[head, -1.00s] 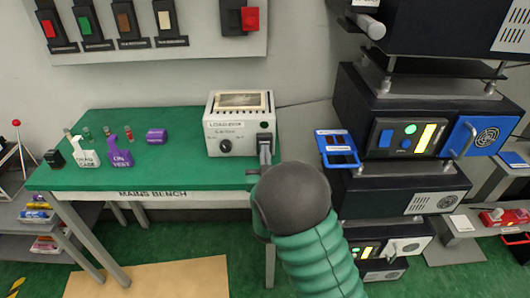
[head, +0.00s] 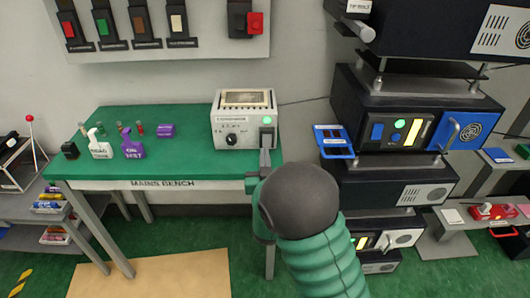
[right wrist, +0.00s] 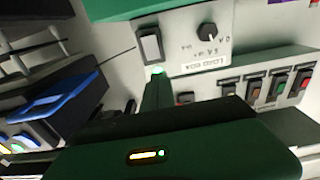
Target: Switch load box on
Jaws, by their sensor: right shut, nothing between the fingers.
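The load box (head: 243,133) is a pale box with a vented top, standing at the right end of the green bench. Its front has a black dial (head: 231,140), a dark switch (head: 267,137) and a brightly lit green lamp (head: 267,120) above the switch. In the right wrist view the box is upside down, with its switch (right wrist: 150,45), lit lamp (right wrist: 157,70) and dial (right wrist: 207,30). My right gripper (head: 265,157) is shut and empty, just below the switch; I cannot tell whether it touches. My left gripper is out of view.
The mains bench (head: 190,115) holds a white bottle (head: 99,149), a purple bottle (head: 131,149) and a purple block (head: 166,131) at left. A rack of dark units with a blue bracket (head: 334,141) stands close right. A switch panel (head: 160,45) hangs behind.

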